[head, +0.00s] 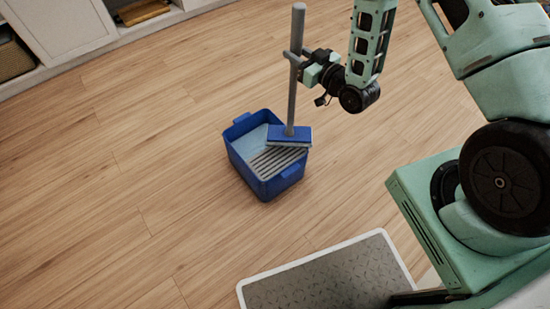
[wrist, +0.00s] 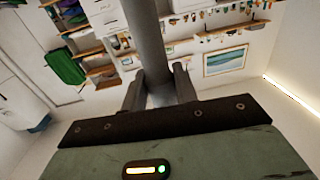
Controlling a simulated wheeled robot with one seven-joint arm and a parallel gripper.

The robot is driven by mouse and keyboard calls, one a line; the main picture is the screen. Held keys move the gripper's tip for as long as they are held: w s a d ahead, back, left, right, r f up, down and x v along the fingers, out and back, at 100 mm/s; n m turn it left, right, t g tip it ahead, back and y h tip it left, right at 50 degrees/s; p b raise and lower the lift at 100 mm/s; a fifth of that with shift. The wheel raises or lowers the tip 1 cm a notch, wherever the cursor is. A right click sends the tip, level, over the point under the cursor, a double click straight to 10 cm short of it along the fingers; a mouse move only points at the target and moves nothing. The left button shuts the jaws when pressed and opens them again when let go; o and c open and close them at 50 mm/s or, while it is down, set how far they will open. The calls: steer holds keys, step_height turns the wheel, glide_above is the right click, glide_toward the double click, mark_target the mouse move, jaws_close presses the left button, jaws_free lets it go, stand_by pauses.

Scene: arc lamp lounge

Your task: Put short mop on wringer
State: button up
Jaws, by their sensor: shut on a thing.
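The short mop has a grey handle (head: 298,30) and a flat blue head (head: 289,136) with a pale underside. My gripper (head: 294,56) is shut on the upper part of the handle, and the mop stands nearly upright. In the wrist view, the fingers (wrist: 158,88) close around the grey handle (wrist: 146,35). The blue bucket (head: 262,188) stands on the floor with a grey slatted wringer (head: 274,161) across its near part. The mop head is over the wringer's right rear part, at an angle to it. I cannot tell whether they touch.
A grey patterned mat with a white border (head: 330,280) lies at the bottom, near my base. A white cabinet with shelves (head: 70,28) and baskets stands at the upper left. The wooden floor (head: 110,190) around the bucket is clear.

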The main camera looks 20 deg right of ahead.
steer(key=s+a+r+n+g+y+b, duration=0.35)
steer(key=a+n+g+y, duration=0.25)
steer(key=n+g+y, duration=0.25)
step_height(320, 180, down, 9)
steer(key=b, duration=0.3)
steer(key=shift+w+d, duration=0.2)
steer(key=shift+w, duration=0.25)
steer(key=shift+f+m+y+b, duration=0.2)
steer(key=shift+m+y+b, duration=0.05)
steer(key=shift+b, duration=0.05)
steer(key=o, duration=1.1)
steer(key=shift+c, duration=0.2)
steer(key=p+v, duration=0.2)
steer(key=v, duration=1)
steer(key=shift+r, duration=0.1)
